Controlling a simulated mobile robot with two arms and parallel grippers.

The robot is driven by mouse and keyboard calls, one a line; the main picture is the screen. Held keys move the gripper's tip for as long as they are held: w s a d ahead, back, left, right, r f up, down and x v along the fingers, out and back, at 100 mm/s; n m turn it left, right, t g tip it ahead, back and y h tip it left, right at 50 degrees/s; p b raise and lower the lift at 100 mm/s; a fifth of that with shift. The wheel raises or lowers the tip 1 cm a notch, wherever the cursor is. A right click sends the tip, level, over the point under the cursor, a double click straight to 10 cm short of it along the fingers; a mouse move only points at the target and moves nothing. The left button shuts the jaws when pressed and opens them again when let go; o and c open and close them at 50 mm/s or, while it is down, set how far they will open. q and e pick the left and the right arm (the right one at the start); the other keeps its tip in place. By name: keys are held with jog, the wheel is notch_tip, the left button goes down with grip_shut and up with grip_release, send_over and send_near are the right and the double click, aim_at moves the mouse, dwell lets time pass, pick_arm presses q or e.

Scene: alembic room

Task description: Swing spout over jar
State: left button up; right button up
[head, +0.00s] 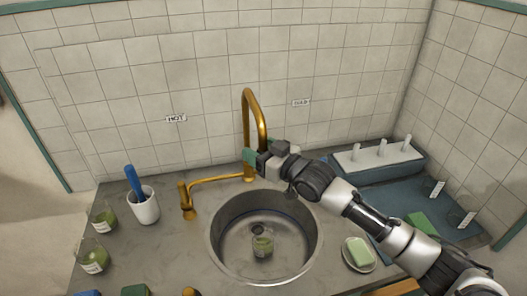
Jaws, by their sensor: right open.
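The brass gooseneck spout (247,104) rises behind the sink and curves over to the right. A lower brass arm (215,178) runs left from its base to an upright brass end at the left of the sink. My right gripper (254,158) is open at the lower part of the gooseneck, above and behind the jar. The gripper partly hides the spout's downturned end, and I cannot tell whether it touches the brass. My left gripper is not in view.
The round steel sink (220,262) is set in a grey counter. A white cup (144,208) with a blue-handled tool and two green jars (94,256) stand at left. A soap dish (373,262), a blue mat and a white pegged rack (380,156) lie at right.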

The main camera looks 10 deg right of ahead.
jog(key=b+v, duration=0.3)
jog(key=v, duration=0.8)
jog(key=shift+r, duration=0.1)
